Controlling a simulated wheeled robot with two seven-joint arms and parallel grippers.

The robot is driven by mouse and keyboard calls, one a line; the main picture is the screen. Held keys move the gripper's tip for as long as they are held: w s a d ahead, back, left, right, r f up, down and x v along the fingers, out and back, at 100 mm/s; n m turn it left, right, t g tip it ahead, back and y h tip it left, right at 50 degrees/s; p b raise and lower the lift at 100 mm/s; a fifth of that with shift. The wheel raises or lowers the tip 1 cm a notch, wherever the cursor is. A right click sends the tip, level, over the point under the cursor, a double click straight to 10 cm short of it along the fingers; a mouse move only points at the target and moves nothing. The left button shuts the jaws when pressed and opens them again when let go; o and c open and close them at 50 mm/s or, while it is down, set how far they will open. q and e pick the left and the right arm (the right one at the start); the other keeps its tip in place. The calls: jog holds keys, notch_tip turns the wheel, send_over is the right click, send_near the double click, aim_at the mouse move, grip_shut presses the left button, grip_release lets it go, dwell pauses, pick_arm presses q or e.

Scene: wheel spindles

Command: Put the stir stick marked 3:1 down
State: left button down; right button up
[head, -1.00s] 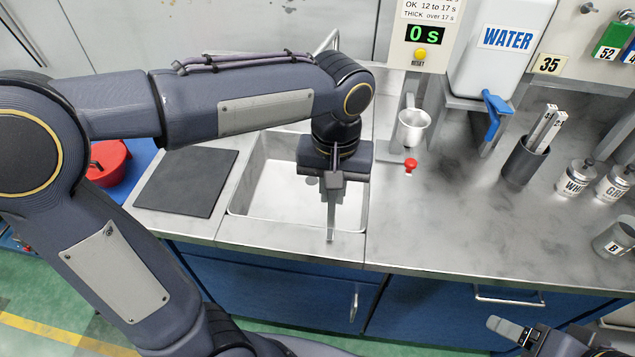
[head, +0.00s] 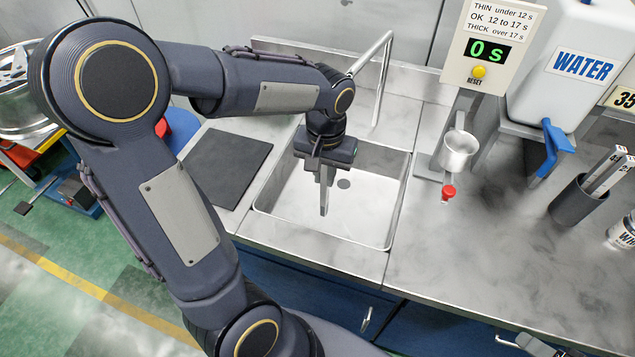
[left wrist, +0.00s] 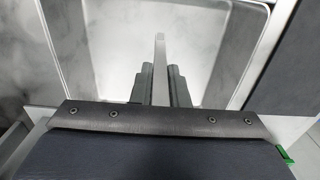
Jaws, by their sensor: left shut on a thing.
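My left gripper (head: 326,172) is shut on a flat grey stir stick (head: 324,197), which hangs down over the sink. In the left wrist view the stick (left wrist: 160,58) stands out between the two dark fingers (left wrist: 160,84), with the sink behind it. No marking on it can be read, so I cannot tell whether it is the 3:1 stick. It appears clear of the sink walls. Part of my right gripper (head: 540,345) shows at the bottom right edge, and its jaws cannot be judged.
The sink (head: 372,232) has a tall faucet (head: 385,75) behind it. A dark mat (head: 228,165) lies left of it, bare. To the right are a metal cup (head: 459,152) on a stand, a water tank (head: 560,95) and a dark holder (head: 577,203) with sticks.

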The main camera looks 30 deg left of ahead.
pick_arm(q)
jog(key=shift+w+a+f, duration=0.1)
jog(key=shift+a+f, duration=0.25)
jog(key=shift+f, duration=0.55)
jog(key=shift+a+f, duration=0.35)
jog(key=shift+f, duration=0.6)
jog(key=shift+w+a+f, duration=0.1)
jog(key=shift+a+f, duration=0.25)
jog(key=shift+f, duration=0.65)
jog(key=shift+f, duration=0.15)
jog(key=c, duration=1.4)
grip_release()
